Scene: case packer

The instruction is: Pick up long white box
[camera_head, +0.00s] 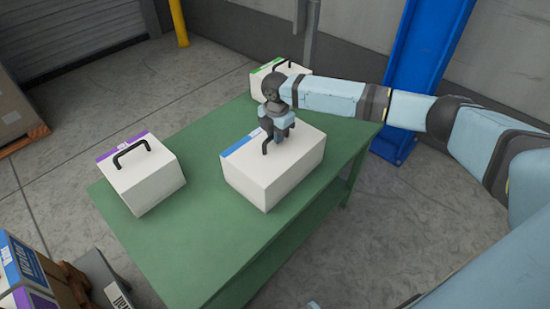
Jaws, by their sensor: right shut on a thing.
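A long white box (270,177) with a blue stripe and a dark handle on top sits on the green table (180,250). My right gripper (270,142) comes down from above at the top of this box and is shut on its dark handle, which it partly hides. The box appears to rest on the table. My left gripper is not in view.
A white box with a purple stripe (148,186) stands at the table's left. A white box with a green stripe (260,79) stands at the far end, partly behind my right arm. Cartons (30,270) are at lower left. A blue post (415,70) rises behind the table.

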